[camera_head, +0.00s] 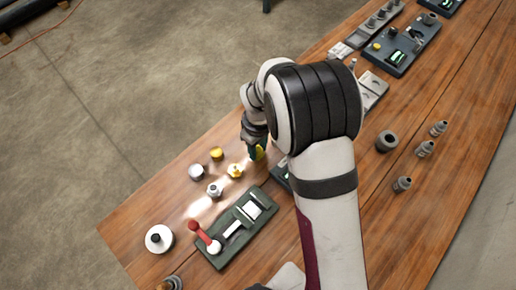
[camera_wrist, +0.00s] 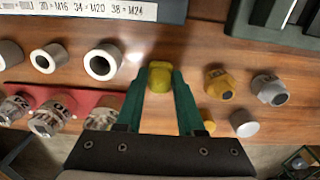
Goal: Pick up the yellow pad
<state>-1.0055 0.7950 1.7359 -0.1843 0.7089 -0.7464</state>
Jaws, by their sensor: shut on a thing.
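The yellow pad (camera_wrist: 160,77) is a small rounded block between the tips of my gripper (camera_wrist: 159,84) in the wrist view. The green fingers are shut on it, one on each side. In the head view my gripper (camera_head: 256,150) reaches down at the far edge of the wooden table, with a bit of the yellow pad (camera_head: 260,154) showing at its tips. I cannot tell whether the pad touches the table or is just above it.
A yellow fitting (camera_wrist: 217,82) and a silver fitting (camera_wrist: 270,90) stand right of the fingers. White rings (camera_wrist: 103,62) stand left. A dark board with a red lever (camera_head: 200,235) lies nearer.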

